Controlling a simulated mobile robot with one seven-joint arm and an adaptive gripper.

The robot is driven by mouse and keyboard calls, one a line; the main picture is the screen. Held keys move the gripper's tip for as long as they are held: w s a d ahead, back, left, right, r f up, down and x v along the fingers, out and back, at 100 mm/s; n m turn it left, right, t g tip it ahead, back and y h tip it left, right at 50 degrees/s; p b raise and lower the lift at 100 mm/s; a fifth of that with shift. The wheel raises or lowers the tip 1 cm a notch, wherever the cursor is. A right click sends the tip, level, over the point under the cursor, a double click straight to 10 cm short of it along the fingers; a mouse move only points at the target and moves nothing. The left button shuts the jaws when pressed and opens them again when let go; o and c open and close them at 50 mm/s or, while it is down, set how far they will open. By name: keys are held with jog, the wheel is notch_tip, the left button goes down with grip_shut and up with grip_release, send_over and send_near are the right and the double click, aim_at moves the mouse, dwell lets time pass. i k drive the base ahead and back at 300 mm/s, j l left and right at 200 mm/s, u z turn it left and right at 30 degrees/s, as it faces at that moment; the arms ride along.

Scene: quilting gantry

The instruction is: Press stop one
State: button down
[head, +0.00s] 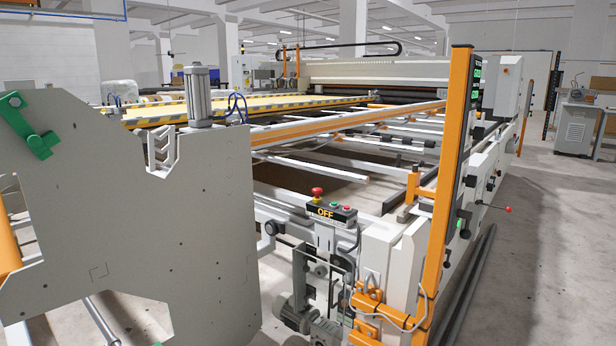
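A red mushroom-shaped button (317,192) stands upright on top of a small dark control box (318,218) near the middle of the head view. The box carries the word OFF in yellow letters. Two small buttons, one green (334,204) and one red (347,208), sit to the right of the mushroom button on the same box. I cannot tell from this view whether the mushroom button is pressed in. No label reading "one" can be made out. My gripper is not in view, and nothing touches the box.
A large grey side plate (130,220) with a green handle (32,125) fills the left foreground. An orange post (449,170) with a display rises right of the box. Motors (295,312) and cables sit below it. Bare concrete floor (550,240) is free at right.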

aim_at(317, 191)
jog(key=i+j+z, duration=0.2)
jog(key=i+j, duration=1.05)
jog(key=j, duration=0.15)
jog(key=i+j, duration=0.15)
jog(key=i, duration=0.35)
